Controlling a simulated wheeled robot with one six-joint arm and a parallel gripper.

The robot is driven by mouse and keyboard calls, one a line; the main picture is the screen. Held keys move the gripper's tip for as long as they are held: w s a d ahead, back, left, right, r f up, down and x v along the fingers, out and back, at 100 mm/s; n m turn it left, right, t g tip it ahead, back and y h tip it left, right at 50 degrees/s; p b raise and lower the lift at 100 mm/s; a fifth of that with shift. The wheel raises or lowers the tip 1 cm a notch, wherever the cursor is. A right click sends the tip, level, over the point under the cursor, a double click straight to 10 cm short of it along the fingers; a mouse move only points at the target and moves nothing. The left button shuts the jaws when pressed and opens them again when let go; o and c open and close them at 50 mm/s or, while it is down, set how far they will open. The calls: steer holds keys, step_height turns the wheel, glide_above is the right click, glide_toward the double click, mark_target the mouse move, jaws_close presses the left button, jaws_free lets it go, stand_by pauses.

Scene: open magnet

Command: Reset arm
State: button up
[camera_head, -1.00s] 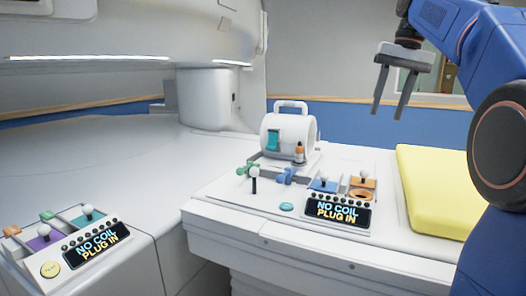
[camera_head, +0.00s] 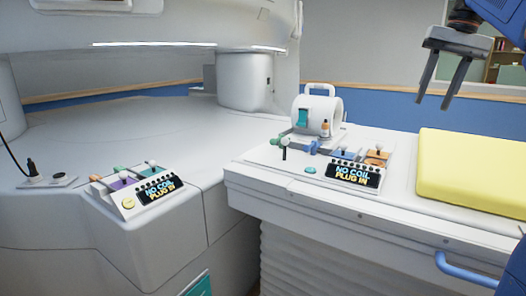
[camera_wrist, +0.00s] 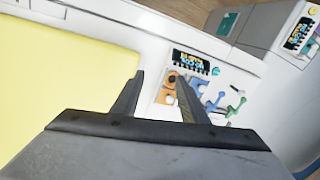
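My gripper (camera_head: 447,86) hangs at the upper right of the head view, fingers pointing down, above the table and apart from everything. Its two fingers are spread with nothing between them. In the wrist view the gripper (camera_wrist: 160,92) is also open and empty. Beyond its fingers lie the yellow pad (camera_wrist: 65,85) and the right control panel (camera_wrist: 215,75). Part of my blue arm shows at the top right corner of the head view.
The right panel's display (camera_head: 352,175) and the left panel's display (camera_head: 160,190) read "NO COIL PLUG IN". A white coil (camera_head: 312,112) with a handle stands behind the right panel. A yellow pad (camera_head: 470,170) lies at right. A black plug (camera_head: 32,168) stands at far left.

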steer(key=s+a+f+n+t, duration=0.1)
steer(key=s+a+f, duration=0.3)
steer(key=s+f, duration=0.4)
steer(key=s+a+f+n+t+h, duration=0.1)
steer(key=s+a+f, duration=0.3)
steer(key=f, duration=1.4)
steer(key=s+a+f+n+t+h, duration=0.1)
steer(key=s+a+f, duration=0.3)
steer(key=s+f, duration=0.8)
steer(key=shift+a+f+n+t, duration=0.35)
steer(key=shift+f+n+t, duration=0.15)
steer(key=shift+f+n, duration=0.3)
